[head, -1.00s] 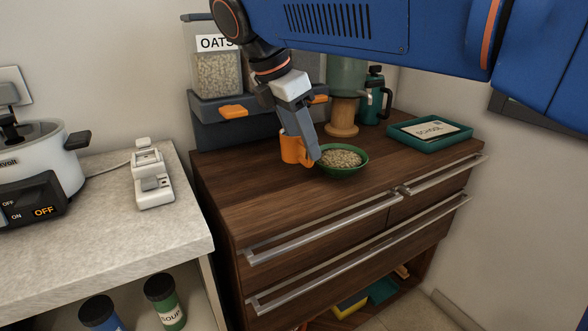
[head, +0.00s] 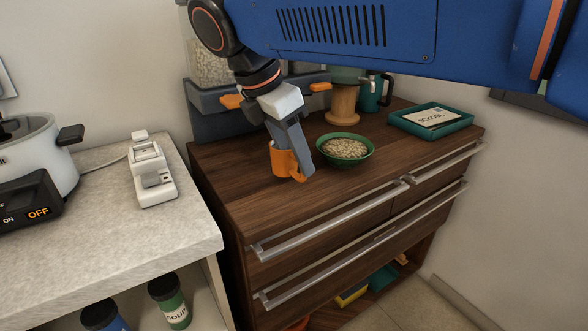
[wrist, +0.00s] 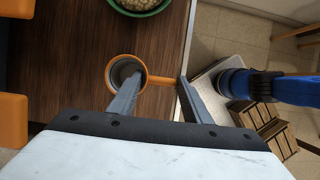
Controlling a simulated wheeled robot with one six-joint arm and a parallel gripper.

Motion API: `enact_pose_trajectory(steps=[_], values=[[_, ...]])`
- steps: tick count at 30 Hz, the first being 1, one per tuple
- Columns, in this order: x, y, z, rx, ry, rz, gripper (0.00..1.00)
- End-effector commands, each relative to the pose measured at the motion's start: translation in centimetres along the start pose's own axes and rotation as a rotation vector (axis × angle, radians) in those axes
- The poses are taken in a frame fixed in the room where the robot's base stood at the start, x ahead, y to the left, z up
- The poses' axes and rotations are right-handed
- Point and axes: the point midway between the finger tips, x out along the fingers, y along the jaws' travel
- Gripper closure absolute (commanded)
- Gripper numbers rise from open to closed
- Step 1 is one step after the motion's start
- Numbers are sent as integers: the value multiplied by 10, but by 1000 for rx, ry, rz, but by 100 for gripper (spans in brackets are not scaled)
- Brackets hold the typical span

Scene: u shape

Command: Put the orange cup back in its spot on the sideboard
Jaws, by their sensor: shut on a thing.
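The orange cup (head: 281,162) is upright at the sideboard (head: 235,185), left of the green bowl; I cannot tell whether its base touches the top. My gripper (head: 302,168) points down at the cup's handle side and is shut on it. In the wrist view, the cup (wrist: 111,76) shows from above with its handle pointing right. One finger of my gripper (wrist: 157,92) reaches over the cup's opening and the other is at the handle's outer end, near the sideboard's edge.
A green bowl of oats (head: 345,150) stands close right of the cup. A teal tray (head: 432,121) sits right. The front-left top is clear.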

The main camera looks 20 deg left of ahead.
Motion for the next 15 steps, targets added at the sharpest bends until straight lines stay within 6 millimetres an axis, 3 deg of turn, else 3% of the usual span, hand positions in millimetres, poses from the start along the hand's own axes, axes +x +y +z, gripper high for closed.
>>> enact_pose_trajectory(steps=[7, 15], values=[[30, 0, -12, 0, -1, -2, 97], [33, 1, -13, 0, 0, 0, 97]])
